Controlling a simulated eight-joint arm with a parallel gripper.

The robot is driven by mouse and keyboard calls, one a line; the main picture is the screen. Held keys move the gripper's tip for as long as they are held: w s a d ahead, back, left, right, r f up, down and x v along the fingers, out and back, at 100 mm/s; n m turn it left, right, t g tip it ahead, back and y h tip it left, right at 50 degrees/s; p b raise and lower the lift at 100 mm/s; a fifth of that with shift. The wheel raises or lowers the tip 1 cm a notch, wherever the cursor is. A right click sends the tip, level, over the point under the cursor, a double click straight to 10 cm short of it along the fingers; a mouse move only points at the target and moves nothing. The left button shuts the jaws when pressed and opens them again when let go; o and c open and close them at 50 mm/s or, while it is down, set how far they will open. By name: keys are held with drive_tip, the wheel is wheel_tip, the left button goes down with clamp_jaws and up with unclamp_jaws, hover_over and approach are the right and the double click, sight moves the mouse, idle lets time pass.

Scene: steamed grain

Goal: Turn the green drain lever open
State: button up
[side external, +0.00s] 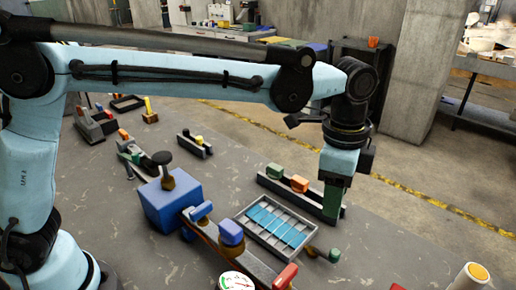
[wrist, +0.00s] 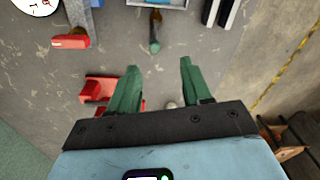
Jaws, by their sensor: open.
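The green drain lever (side external: 333,255) sticks out from a brown fitting by the near right corner of a slatted tray. In the wrist view the lever (wrist: 155,46) lies just ahead of my fingertips, roughly midway between them, with its brown fitting toward the tray. My gripper (side external: 331,215) points down above the table, behind the lever in the side view. In the wrist view its two green fingers (wrist: 160,64) are spread apart with nothing between them. The lever appears apart from both fingers.
The grey tray (side external: 250,237) with blue slats stands left of the lever. A red handle (wrist: 70,42) and a dial gauge (wrist: 35,5) lie to the left. A red bracket (wrist: 98,90) is near the left finger. A black rack (side external: 270,183) stands beside my gripper.

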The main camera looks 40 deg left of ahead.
sight(336, 252)
drive_tip(key=shift+m+g, duration=0.3)
drive_tip(key=shift+m, duration=0.4)
drive_tip(key=d+f, duration=0.1)
drive_tip(key=f, duration=0.3)
drive_tip(key=d+f, duration=0.1)
drive_tip(key=f, duration=0.8)
drive_tip(key=shift+s+d+f, duration=0.1)
drive_tip(key=shift+d+f, duration=0.1)
drive_tip(key=shift+d, duration=0.2)
clamp_jaws()
